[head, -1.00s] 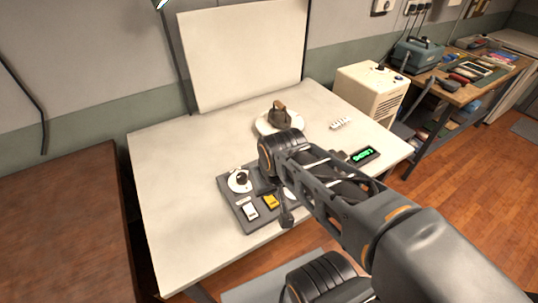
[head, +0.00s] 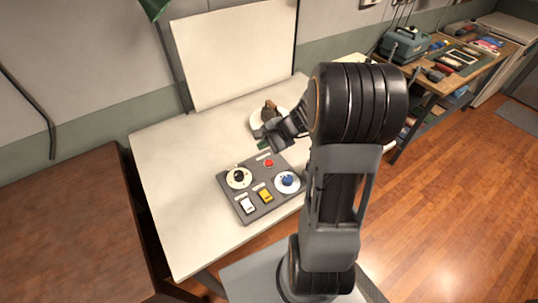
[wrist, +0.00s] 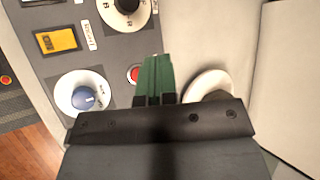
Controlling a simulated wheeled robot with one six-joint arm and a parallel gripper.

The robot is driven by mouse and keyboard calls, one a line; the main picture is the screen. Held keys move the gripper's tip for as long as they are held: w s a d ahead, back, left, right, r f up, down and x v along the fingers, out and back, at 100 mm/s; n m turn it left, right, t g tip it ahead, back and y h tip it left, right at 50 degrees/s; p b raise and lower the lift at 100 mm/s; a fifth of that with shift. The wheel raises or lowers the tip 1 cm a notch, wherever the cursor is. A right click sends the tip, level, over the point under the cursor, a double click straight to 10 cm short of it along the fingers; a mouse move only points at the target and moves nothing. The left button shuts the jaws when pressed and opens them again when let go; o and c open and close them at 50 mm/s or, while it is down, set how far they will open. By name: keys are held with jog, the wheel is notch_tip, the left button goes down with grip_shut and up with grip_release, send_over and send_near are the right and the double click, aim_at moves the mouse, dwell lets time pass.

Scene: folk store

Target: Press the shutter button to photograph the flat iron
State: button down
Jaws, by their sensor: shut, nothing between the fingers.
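A red button (head: 268,163) sits near the back of the grey control panel (head: 262,212) on the pale table. The flat iron (head: 268,109) stands on a white round plate (head: 254,121) behind the panel, partly hidden by my arm. My gripper (head: 263,146) is shut and empty, with green fingers, over the area between button and plate. In the wrist view the fingertips (wrist: 156,62) appear just right of the red button (wrist: 133,74); I see no contact. The plate (wrist: 210,82) is partly hidden by my gripper.
The panel also holds a black knob (head: 238,176), a blue knob (head: 287,182), a white switch (head: 248,206) and a yellow switch (head: 265,196). A white backdrop (head: 235,55) stands behind the table. A cluttered workbench (head: 450,75) is at the back right.

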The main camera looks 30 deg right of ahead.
aim_at(269, 163)
jog(key=d+m, duration=0.1)
jog(key=w+d, duration=0.1)
jog(key=m+t, duration=0.1)
jog(key=shift+w+d+f+m+p, duration=0.3)
jog(key=shift+d+f, duration=0.1)
jog(key=shift+f, duration=0.15)
notch_tip(269, 163, down, 8)
jog(key=b, duration=0.6)
jog(key=shift+f+b, duration=0.25)
jog(key=shift+b, duration=0.15)
jog(key=shift+f+b, duration=0.25)
jog(key=shift+b, duration=0.1)
dwell(1.3)
jog(key=shift+f, duration=0.2)
